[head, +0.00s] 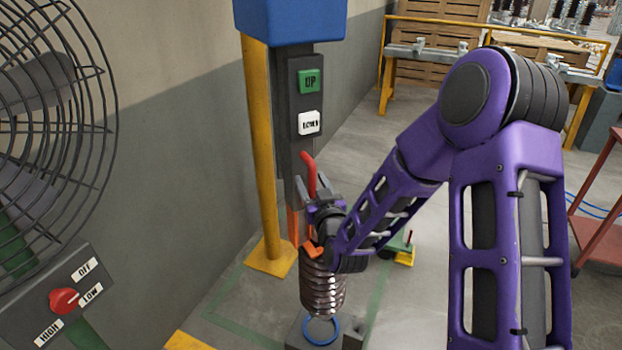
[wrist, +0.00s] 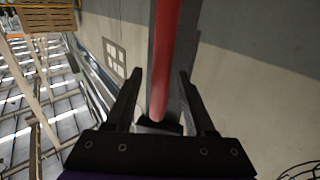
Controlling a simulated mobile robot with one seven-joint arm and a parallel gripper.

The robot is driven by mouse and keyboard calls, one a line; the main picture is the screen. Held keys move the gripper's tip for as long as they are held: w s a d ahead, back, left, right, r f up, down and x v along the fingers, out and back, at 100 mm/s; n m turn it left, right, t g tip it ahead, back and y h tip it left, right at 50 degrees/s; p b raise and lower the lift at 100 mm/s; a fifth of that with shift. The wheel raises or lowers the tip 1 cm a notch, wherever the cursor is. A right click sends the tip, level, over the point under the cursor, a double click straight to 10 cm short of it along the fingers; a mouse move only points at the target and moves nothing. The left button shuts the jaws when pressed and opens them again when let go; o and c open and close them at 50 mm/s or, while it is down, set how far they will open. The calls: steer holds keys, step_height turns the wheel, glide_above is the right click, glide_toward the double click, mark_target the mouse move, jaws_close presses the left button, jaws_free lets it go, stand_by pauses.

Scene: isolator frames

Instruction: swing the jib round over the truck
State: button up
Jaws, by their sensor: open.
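A red handle (head: 309,172) stands at the dark column with the green UP button (head: 309,81) and the white LOWER button (head: 309,122). My gripper (head: 318,192) is open at the handle's lower part. In the wrist view, the red handle (wrist: 165,60) runs between the two spread fingers of my gripper (wrist: 160,78), with gaps on both sides. A brown ribbed insulator (head: 322,288) shows below my wrist, with a blue ring (head: 320,331) at its foot. A small green and yellow piece (head: 404,252), partly behind my arm, may be part of the truck. I cannot make out the jib's full arm.
A yellow post (head: 262,150) stands beside the column under a blue housing (head: 290,20). A caged fan (head: 45,110) with a speed switch box (head: 65,300) is close at left. A red cart (head: 597,215) stands at right, a workbench (head: 400,52) behind. Floor between is mostly clear.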

jaws_close()
stand_by(1.4)
